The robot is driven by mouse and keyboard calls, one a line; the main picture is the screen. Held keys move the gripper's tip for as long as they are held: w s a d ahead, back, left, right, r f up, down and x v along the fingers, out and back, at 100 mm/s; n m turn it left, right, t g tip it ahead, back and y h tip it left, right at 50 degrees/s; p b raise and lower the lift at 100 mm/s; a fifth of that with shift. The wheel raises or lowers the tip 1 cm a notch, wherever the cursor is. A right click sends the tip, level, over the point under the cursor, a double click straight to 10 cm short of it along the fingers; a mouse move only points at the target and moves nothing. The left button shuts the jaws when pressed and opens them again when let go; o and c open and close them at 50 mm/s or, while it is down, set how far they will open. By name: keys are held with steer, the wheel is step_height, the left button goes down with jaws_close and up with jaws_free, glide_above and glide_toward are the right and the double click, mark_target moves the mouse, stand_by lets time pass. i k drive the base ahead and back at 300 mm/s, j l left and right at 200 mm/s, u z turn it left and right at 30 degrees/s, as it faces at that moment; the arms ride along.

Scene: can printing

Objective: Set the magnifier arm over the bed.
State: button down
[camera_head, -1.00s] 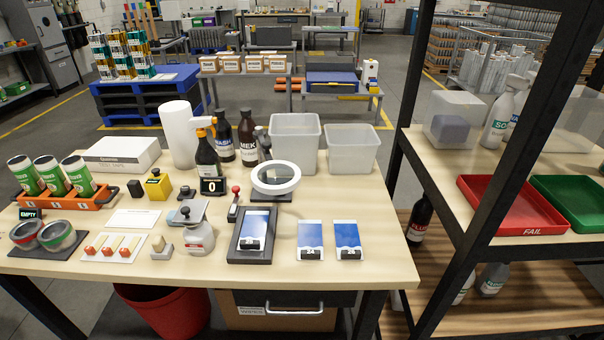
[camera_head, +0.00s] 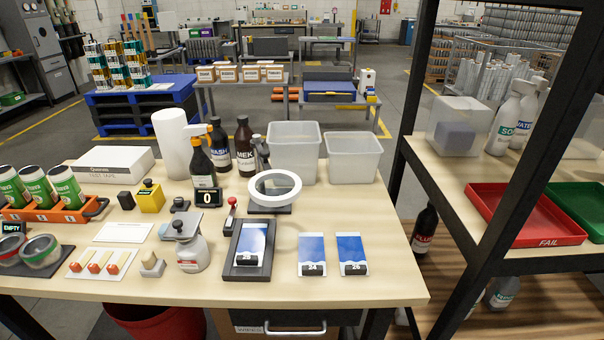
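The magnifier (camera_head: 274,174) is a white ring-shaped lens head on a dark base, in the head view, at the middle back of the work table. Its ring sits behind the dark bed (camera_head: 232,270), a grey-black frame holding a blue printed card (camera_head: 252,240) with a small black block on it. The ring is apart from the bed in the picture, toward its upper right. A dark post (camera_head: 263,150) stands just behind the ring. My gripper is not in view.
A small red-knobbed lever (camera_head: 231,213) stands left of the bed. Two blue cards (camera_head: 311,248) lie to its right. A solvent bottle (camera_head: 191,252), spray bottle (camera_head: 201,163) and clear bins (camera_head: 293,150) crowd around. The table's right front (camera_head: 395,285) is bare.

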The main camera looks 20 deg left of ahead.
mark_target(263, 154)
steer(key=i+j, duration=0.8)
steer(key=i, duration=0.05)
